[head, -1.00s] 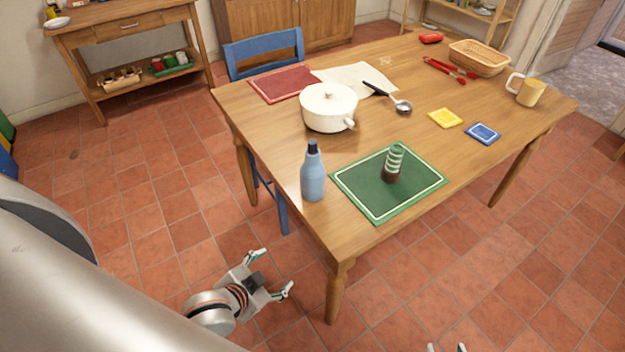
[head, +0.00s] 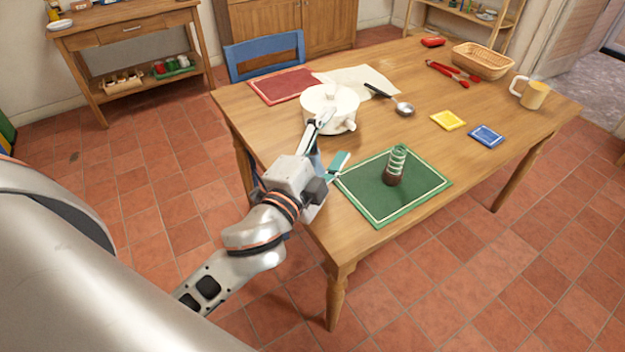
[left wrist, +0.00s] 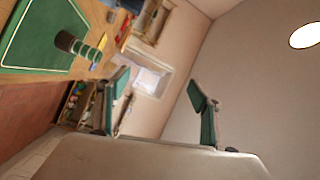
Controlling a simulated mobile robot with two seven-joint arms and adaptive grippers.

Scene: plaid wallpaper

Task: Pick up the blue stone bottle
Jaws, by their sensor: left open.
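The blue stone bottle (head: 316,160) is almost wholly hidden behind my left gripper in the head view; only a sliver of blue shows between the fingers. It stands near the table's left front corner. My left gripper (head: 331,142) is open over that corner, its fingers spread and pointing up and right in the picture. In the left wrist view the open fingers (left wrist: 158,85) have nothing visible between them, and the bottle is not seen there. I cannot tell how far the gripper is from the bottle. My right gripper is out of view.
A green mat (head: 375,208) with a dark-based, green-and-white striped object (head: 396,168) lies right of the gripper. A ladle (head: 404,109), a yellow card (head: 448,120) and a blue card (head: 487,135) lie farther right.

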